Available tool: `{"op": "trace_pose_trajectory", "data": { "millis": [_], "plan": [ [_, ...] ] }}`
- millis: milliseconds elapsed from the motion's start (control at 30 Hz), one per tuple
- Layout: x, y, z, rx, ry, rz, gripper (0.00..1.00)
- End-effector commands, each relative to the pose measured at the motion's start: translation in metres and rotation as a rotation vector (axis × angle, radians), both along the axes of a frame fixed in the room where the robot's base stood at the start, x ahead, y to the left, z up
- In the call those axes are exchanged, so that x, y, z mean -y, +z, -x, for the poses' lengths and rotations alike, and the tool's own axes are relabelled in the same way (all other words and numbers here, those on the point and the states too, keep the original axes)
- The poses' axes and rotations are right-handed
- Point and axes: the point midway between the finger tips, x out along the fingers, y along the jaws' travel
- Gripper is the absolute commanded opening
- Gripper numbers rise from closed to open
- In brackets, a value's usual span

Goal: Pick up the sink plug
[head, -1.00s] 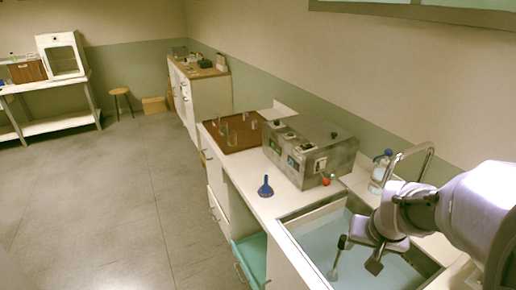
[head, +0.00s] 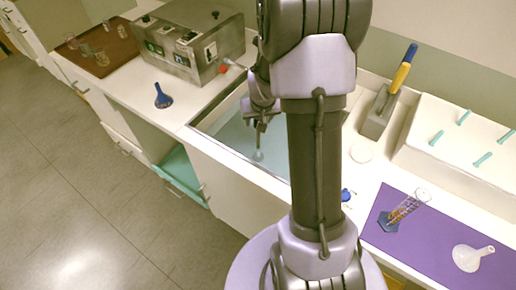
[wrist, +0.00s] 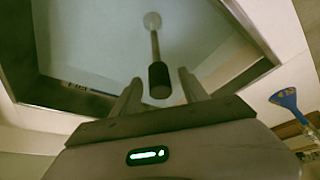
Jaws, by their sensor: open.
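What looks like the sink plug is a thin grey rod with a dark grip (wrist: 158,80) and a pale disc at its far end (wrist: 152,21). It stands in the sink (wrist: 60,95), with its pale end low in the basin in the head view (head: 258,155). My gripper (wrist: 160,84) is open. In the wrist view, the dark grip shows between its two fingers, with gaps on both sides. In the head view, my gripper (head: 261,112) is over the sink, and my arm hides part of the basin.
Right are a round white disc (head: 361,152), a grey block (head: 379,115), a white rack (head: 462,140) and a purple mat (head: 425,250) with glassware.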

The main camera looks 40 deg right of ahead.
Motion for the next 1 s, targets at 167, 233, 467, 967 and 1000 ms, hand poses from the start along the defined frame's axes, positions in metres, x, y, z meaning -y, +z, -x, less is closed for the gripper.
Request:
{"op": "trace_pose_trajectory", "data": {
  "millis": [167,233,467,967,1000],
  "plan": [
    [0.004,-0.021,-0.007,0.000,-0.001,0.000,0.52],
    [0.004,-0.020,-0.007,0.000,-0.001,0.000,0.52],
    [0.004,-0.019,-0.007,0.000,-0.001,0.000,0.28],
    [0.004,-0.005,-0.008,0.004,-0.001,0.001,0.00],
    [0.004,0.005,-0.008,0.003,-0.002,0.001,0.00]
  ]
}}
